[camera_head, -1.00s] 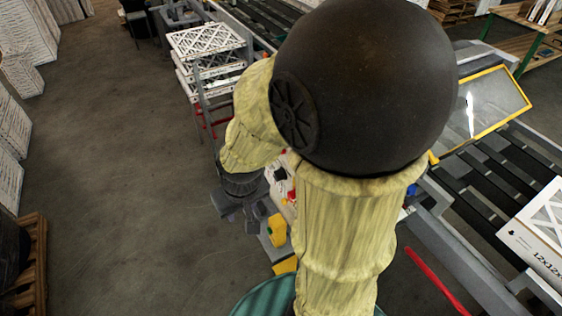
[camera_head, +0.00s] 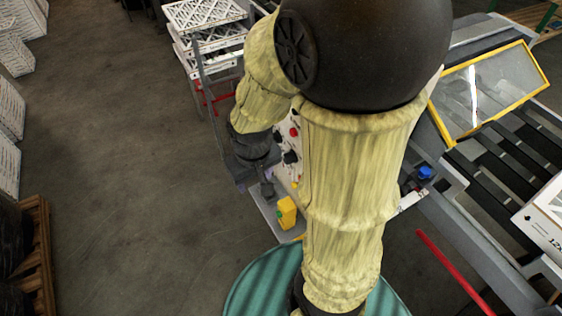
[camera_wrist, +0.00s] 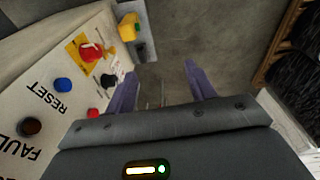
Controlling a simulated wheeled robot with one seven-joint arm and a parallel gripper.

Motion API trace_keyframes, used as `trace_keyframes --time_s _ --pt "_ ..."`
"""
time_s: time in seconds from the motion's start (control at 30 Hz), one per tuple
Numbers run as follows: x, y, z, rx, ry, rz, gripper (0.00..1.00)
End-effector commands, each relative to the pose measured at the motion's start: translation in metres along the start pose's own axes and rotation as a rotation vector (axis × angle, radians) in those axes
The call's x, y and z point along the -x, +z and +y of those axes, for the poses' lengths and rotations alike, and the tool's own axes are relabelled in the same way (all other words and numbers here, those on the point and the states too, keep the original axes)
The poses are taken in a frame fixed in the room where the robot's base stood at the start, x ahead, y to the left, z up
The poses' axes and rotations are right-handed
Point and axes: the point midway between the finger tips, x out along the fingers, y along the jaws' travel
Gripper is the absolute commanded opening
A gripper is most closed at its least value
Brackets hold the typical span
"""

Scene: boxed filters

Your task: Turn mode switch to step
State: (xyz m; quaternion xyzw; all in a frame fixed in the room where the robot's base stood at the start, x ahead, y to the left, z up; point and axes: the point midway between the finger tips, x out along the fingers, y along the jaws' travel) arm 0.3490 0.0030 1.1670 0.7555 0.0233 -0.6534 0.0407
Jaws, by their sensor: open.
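A pale control panel (camera_wrist: 50,108) fills the left of the wrist view, with labels RESET and FAULT upside down. It carries a black knob (camera_wrist: 108,80), a red knob on a yellow plate (camera_wrist: 91,52), a blue button (camera_wrist: 63,85), a red button (camera_wrist: 93,113) and a dark button (camera_wrist: 30,127). No label naming the mode switch is readable; the black knob may be it. My gripper (camera_wrist: 160,70) is open and empty; its left finger is close to the panel edge beside the black knob. In the head view my gripper (camera_head: 264,184) is left of the panel, which my arm partly hides.
A yellow box (camera_head: 287,212) sits on a grey ledge below the panel. A conveyor (camera_head: 520,150) and a yellow-framed clear guard (camera_head: 492,90) are at right. Stacked white filters (camera_head: 205,40) stand behind. The floor (camera_head: 130,170) at left is clear.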

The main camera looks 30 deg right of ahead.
Motion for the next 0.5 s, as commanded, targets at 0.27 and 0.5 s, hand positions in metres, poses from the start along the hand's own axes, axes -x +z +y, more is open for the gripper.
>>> trace_keyframes --time_s 0.27,0.5 --pt "-0.062 -0.003 -0.007 0.38 0.109 -0.358 0.55" --pt "-0.108 -0.015 -0.002 0.72 0.3 -0.685 0.55"
